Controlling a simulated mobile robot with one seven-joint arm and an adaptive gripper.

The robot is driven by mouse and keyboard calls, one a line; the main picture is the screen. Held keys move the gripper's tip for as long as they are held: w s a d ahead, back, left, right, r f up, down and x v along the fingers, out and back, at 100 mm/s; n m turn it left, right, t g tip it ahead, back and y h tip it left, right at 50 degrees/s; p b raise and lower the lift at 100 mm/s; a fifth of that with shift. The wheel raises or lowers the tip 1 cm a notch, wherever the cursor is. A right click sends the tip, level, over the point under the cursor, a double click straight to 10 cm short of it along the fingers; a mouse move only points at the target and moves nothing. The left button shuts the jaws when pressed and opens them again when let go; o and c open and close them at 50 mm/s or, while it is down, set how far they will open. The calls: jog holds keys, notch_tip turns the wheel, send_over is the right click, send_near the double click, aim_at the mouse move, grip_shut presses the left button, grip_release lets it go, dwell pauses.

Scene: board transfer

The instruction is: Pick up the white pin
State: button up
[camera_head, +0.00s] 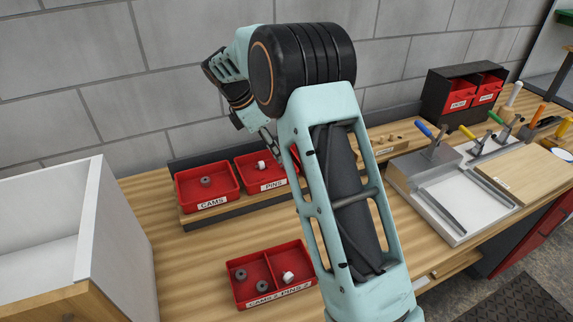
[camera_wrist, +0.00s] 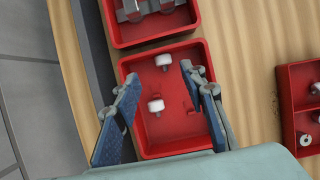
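The red PINS bin (camera_head: 262,185) stands on the bench in the head view. A white pin (camera_head: 262,165) shows in it. In the head view my arm hides part of the bin.
A red CAMS bin (camera_head: 208,194) sits to the left. A two-part red tray (camera_head: 268,261) in front holds dark cams (camera_head: 241,274) and a white pin (camera_head: 288,277). A white-walled box (camera_head: 88,215) stands at left. Bare wood lies between the bins and the tray.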

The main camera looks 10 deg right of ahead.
aim_at(281, 166)
jog(key=x, duration=0.5)
jog(key=shift+s+f+p, duration=0.25)
jog(key=shift+s+p, duration=0.05)
jog(key=c, duration=0.9)
jog(key=shift+o, duration=0.2)
